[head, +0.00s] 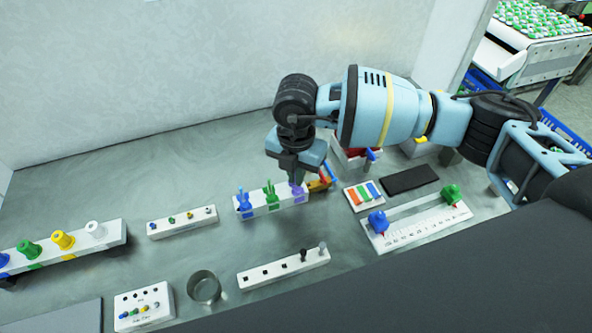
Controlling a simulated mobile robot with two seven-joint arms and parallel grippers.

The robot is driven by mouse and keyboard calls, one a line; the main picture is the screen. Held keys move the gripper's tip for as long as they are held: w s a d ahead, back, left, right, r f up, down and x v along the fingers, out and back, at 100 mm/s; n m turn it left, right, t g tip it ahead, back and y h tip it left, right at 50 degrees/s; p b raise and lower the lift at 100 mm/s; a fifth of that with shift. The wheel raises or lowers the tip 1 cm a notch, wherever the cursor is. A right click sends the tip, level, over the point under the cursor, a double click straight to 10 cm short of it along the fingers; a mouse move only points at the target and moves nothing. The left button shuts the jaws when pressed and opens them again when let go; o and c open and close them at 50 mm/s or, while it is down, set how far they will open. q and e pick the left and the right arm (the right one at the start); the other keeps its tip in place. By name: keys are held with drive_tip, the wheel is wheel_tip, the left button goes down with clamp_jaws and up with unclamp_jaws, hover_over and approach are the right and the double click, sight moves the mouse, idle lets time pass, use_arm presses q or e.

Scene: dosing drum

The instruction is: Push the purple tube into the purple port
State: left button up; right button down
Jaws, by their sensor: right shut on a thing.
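A white block (257,210) in the middle of the bench carries a blue piece, a green piece and, at its right end, a purple piece (298,191). My right gripper (297,181) points down over that right end and is shut on the purple piece, which I take for the purple tube. The fingers and the tube's top overlap, and I cannot tell how deep the tube sits. The purple port is hidden or too small to make out. My left gripper is not in view.
An orange-brown object (323,180) lies close right of the block. A slide scale (417,224) with blue and green knobs stands further right. In front are a metal cup (204,287) and a white strip with pegs (284,270).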

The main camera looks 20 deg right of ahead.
drive_tip(key=shift+f, duration=0.25)
drive_tip(key=c, duration=1.5)
unclamp_jaws()
drive_tip(key=shift+r, duration=0.1)
drive_tip(key=shift+r, duration=3.9)
